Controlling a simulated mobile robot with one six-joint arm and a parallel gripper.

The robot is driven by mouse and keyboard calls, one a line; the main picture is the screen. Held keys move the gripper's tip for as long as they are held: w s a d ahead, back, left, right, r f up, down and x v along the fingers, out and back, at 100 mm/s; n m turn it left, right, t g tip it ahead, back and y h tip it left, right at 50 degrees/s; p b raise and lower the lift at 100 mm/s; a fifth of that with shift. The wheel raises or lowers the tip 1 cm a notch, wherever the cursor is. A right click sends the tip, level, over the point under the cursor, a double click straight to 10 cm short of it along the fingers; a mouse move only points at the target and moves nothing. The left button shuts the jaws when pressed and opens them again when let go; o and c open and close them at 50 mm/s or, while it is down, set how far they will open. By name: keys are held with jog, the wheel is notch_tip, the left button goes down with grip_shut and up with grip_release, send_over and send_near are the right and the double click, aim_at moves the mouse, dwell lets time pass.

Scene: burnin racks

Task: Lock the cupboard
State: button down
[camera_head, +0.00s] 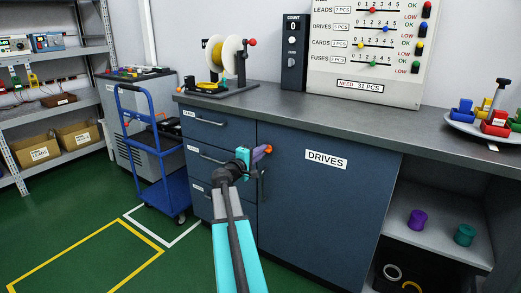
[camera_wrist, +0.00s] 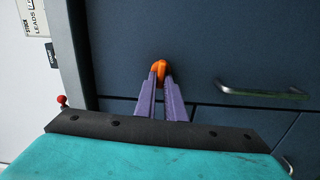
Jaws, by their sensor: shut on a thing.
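The cupboard (camera_head: 325,200) is the dark blue door marked DRIVES under the worktop, and it looks closed, flush with the front. An orange key or knob (camera_head: 268,149) is at the door's upper left edge; it also shows in the wrist view (camera_wrist: 159,68). My gripper (camera_head: 261,153) has its purple fingers on either side of this orange piece, shut on it at the door face. The lock behind it is hidden. A bar handle (camera_wrist: 262,92) on the door shows in the wrist view, beside the orange piece.
Drawers (camera_head: 212,130) with bar handles are left of the door. Open shelves (camera_head: 440,230) with a purple and a teal spool are on the right. A blue trolley (camera_head: 165,190) stands left. Green floor in front is clear.

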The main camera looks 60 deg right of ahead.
jog(key=shift+d+n, duration=0.1)
jog(key=shift+n, duration=0.4)
jog(key=c, duration=1.8)
grip_release()
jog(key=shift+c, duration=0.2)
jog(key=shift+f, duration=0.1)
jog(key=a+p, duration=0.2)
jog(key=a, duration=1.1)
jog(key=shift+a, duration=0.4)
